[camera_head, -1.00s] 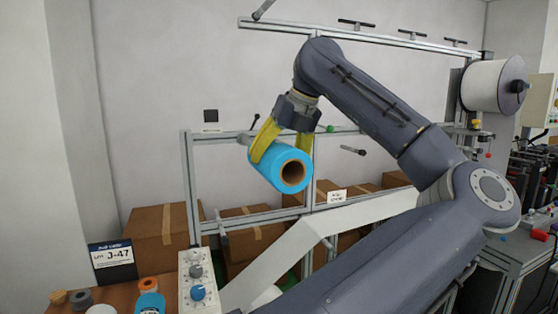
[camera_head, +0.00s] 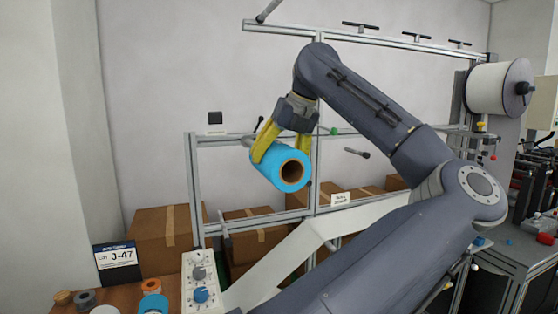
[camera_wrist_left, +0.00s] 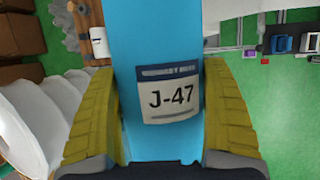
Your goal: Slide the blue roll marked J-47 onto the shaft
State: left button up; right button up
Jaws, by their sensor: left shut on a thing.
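The blue roll (camera_head: 268,165) is held in front of the metal frame in the head view. Its near end shows a brown core with a dark, empty-looking hole. My left gripper (camera_head: 282,150) has its yellow fingers shut on both sides of the roll. In the left wrist view, the roll (camera_wrist_left: 158,45) fills the space between the fingers, and its white label reads J-47. A grey rod (camera_head: 247,141), perhaps the shaft, shows just behind the roll's far upper-left end. I cannot tell whether it enters the core. My right gripper is not in view.
A metal frame (camera_head: 193,180) stands behind the roll, with a short dark-tipped rod (camera_head: 357,153) to its right. Cardboard boxes (camera_head: 165,240) lie behind. A J-47 sign (camera_head: 117,256), small rolls and a knob panel (camera_head: 199,275) stand at lower left. A white roll (camera_head: 497,88) hangs at upper right.

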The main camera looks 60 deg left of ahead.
pick_arm(q)
jog(key=shift+w+a, duration=0.2)
jog(key=shift+a, duration=0.6)
jog(key=shift+w+a, duration=0.2)
jog(key=shift+a, duration=0.6)
jog(key=shift+a, duration=0.1)
jog(key=shift+w+a, duration=0.2)
jog(key=shift+a, duration=0.55)
jog(key=shift+w+a, duration=0.25)
jog(key=shift+a, duration=0.55)
jog(key=shift+w+a, duration=0.2)
jog(key=shift+a, duration=0.55)
jog(key=shift+a, duration=0.2)
jog(key=shift+w+a, duration=0.2)
jog(key=shift+a, duration=0.55)
jog(key=shift+w+a, duration=0.25)
jog(key=shift+a, duration=0.45)
jog(key=shift+w+a, duration=0.2)
jog(key=shift+a, duration=0.55)
jog(key=shift+a, duration=0.15)
jog(key=shift+w+a, duration=0.2)
jog(key=shift+a, duration=0.55)
jog(key=shift+w+a, duration=0.25)
jog(key=shift+a, duration=0.55)
jog(key=shift+w+a, duration=0.2)
jog(key=shift+a, duration=0.55)
jog(key=shift+w+a, duration=0.1)
jog(key=shift+a, duration=0.05)
jog(key=shift+w+a, duration=0.25)
jog(key=shift+a, duration=0.7)
